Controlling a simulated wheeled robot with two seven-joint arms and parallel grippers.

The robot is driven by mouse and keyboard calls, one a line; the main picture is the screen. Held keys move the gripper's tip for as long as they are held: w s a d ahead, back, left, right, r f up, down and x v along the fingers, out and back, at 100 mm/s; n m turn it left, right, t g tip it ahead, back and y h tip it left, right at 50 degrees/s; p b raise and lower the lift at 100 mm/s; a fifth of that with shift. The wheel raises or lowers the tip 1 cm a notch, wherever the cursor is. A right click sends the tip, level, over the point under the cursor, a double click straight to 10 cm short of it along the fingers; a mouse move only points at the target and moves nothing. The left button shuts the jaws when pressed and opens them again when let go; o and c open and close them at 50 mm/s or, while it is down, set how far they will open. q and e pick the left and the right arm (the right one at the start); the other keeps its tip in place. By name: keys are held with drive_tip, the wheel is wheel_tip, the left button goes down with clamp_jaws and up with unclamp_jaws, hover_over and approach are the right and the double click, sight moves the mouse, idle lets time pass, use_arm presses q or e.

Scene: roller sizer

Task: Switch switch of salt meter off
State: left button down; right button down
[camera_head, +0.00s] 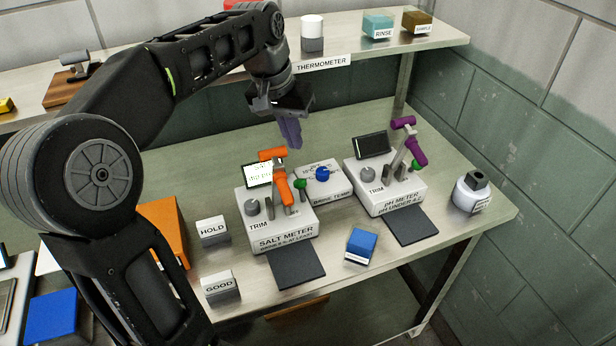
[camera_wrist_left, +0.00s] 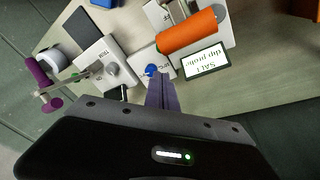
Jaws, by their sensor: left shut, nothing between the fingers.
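The salt meter (camera_head: 283,238) is a white box with a grey trim knob, a lit display (camera_head: 257,175), an orange-handled upright part (camera_head: 282,188) and a green knob (camera_head: 300,184). Which part is its switch I cannot tell for sure. In the left wrist view the display (camera_wrist_left: 205,58) reads "SALT dip probe" beside the large orange handle (camera_wrist_left: 188,33). My left gripper (camera_head: 292,134) is shut and empty, pointing down above the bench behind the meter, apart from it. Its fingers (camera_wrist_left: 162,92) also show in the wrist view near a blue knob (camera_wrist_left: 151,70). My right gripper is out of view.
The pH meter (camera_head: 387,190), with a purple handle and dark display, stands right of the brine temp box (camera_head: 333,192). A blue block (camera_head: 361,246), a white bottle (camera_head: 471,195) and hold (camera_head: 213,230) and good (camera_head: 220,286) blocks stand around. A shelf (camera_head: 440,42) runs behind.

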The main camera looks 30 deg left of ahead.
sight(301, 192)
use_arm(q)
drive_tip(key=x, duration=0.9)
drive_tip(key=shift+f+p, duration=0.35)
drive_tip(key=shift+f, duration=0.1)
drive_tip(key=shift+s+d, duration=0.1)
